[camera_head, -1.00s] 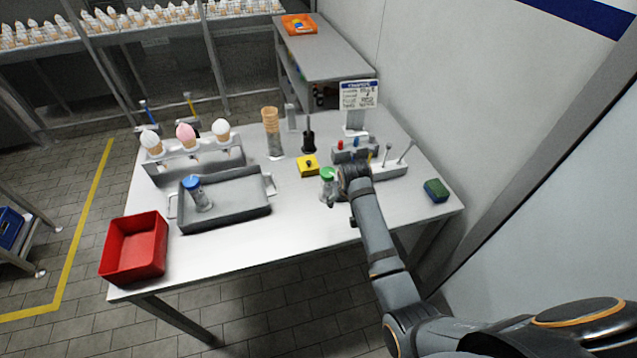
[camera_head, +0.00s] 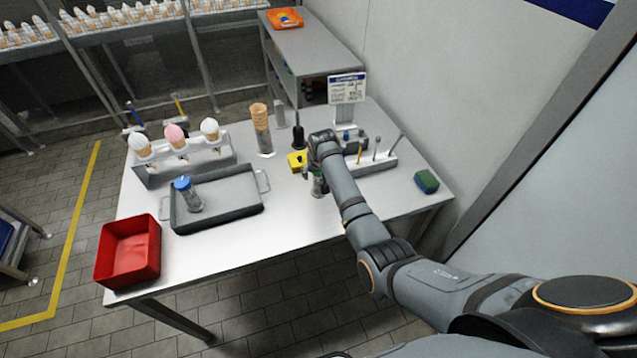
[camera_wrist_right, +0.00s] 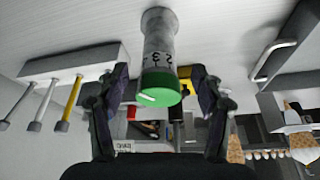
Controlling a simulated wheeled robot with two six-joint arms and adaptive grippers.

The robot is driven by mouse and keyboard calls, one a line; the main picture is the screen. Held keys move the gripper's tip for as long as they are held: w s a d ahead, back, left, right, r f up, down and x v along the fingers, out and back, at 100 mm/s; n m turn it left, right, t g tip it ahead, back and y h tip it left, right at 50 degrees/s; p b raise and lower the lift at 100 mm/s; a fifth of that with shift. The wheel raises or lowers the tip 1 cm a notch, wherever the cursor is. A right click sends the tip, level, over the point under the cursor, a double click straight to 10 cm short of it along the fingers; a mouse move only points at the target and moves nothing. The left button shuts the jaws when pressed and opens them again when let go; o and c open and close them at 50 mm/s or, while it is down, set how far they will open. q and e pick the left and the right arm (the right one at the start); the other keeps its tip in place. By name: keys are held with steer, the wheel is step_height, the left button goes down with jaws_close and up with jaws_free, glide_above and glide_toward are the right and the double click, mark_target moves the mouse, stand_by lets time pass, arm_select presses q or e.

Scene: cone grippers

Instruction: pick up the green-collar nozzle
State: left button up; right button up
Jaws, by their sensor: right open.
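The green-collar nozzle (camera_wrist_right: 159,50) shows in the right wrist view as a pale marked cylinder with a green collar, hanging upside down in the picture. My right gripper (camera_wrist_right: 158,78) is open, with one finger on each side of the green collar and gaps left between. In the head view, my right gripper (camera_head: 311,174) is over the nozzle (camera_head: 319,187), which stands on the table. The gripper and wrist hide most of the green collar there. My left gripper is not in view.
A grey tray (camera_head: 240,208) holds a blue-capped nozzle (camera_head: 188,195). A red bin (camera_head: 128,252) sits at the front left. A yellow block (camera_head: 297,161), a tool rack (camera_head: 372,163) and a green sponge (camera_head: 426,181) are nearby. The table's front middle is clear.

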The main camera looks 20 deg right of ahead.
mark_target(319, 182)
steer(key=shift+w+d+f, duration=0.1)
steer(key=shift+w+f, duration=0.05)
steer(key=shift+f, duration=0.3)
steer(key=x, duration=0.4)
steer(key=shift+c, duration=0.4)
steer(key=shift+c, duration=1.3)
jaws_close()
steer(key=shift+r, duration=0.15)
